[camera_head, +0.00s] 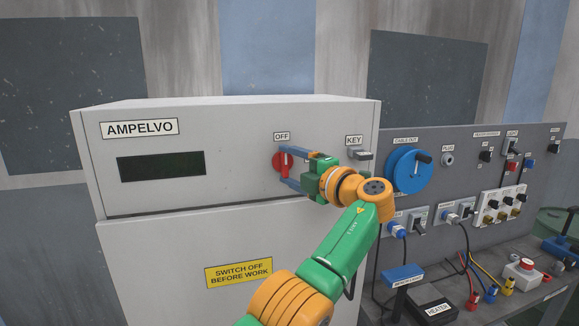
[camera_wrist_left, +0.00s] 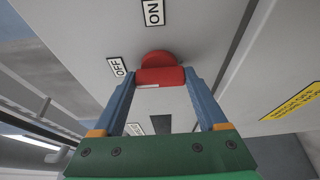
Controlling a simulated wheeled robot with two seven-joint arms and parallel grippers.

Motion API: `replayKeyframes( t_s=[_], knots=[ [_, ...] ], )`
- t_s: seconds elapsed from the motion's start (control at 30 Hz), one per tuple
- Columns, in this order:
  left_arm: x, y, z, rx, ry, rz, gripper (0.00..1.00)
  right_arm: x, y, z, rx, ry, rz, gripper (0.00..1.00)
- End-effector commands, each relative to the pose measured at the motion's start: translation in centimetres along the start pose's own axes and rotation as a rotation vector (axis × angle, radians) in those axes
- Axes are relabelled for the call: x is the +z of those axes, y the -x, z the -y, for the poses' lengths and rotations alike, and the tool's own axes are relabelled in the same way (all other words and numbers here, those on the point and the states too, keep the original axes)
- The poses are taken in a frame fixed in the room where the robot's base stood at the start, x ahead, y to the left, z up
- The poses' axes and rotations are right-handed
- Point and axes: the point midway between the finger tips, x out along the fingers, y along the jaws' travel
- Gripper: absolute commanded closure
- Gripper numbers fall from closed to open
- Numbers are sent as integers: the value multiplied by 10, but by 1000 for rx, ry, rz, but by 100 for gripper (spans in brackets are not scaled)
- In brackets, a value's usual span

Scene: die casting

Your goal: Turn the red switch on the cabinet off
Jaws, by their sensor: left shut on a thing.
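The red switch (camera_head: 277,162) is on the front of the light grey AMPELVO cabinet (camera_head: 230,195), under an OFF label (camera_head: 281,136). My left gripper (camera_head: 288,168) is at the switch, one blue finger above it and one below, shut on its handle. In the left wrist view the red handle (camera_wrist_left: 160,76) spans between the two fingertips. There the OFF label (camera_wrist_left: 118,67) is beside the left finger and an ON label (camera_wrist_left: 153,12) is at the top. A white line shows on the handle's half nearer OFF. My right gripper is in neither view.
A KEY switch (camera_head: 360,154) is just right of my left gripper. A grey panel with a blue cable reel (camera_head: 408,171), sockets and cables stands at the right. A yellow warning sign (camera_head: 239,273) is lower on the cabinet.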

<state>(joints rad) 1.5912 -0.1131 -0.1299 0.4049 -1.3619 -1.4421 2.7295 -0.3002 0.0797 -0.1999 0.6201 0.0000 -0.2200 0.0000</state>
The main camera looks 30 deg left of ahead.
Motion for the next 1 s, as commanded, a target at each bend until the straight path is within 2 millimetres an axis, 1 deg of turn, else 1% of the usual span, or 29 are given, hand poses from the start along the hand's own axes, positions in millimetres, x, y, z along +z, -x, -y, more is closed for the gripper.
replayKeyframes(
  t_s=[0.17,0.2,0.27,0.3,0.47,0.53,0.57,0.67,0.8,0.9,1.0],
  knots=[
    [0,0,2,-4,2,0,81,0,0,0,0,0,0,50],
    [0,0,2,-4,2,0,20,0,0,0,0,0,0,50],
    [0,0,1,-4,1,0,3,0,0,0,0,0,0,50],
    [0,0,1,-3,1,0,0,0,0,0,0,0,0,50],
    [0,0,1,-2,1,0,0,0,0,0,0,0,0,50],
    [0,3,2,-1,1,1,0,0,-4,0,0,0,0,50],
    [1,7,4,0,1,2,0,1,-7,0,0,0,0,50],
    [1,29,6,0,4,5,0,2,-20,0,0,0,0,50],
    [1,57,2,-1,1,4,0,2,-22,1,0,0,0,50],
    [0,68,2,-2,1,2,0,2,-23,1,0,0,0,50],
    [0,72,1,-2,1,1,0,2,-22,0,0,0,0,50]
  ],
)
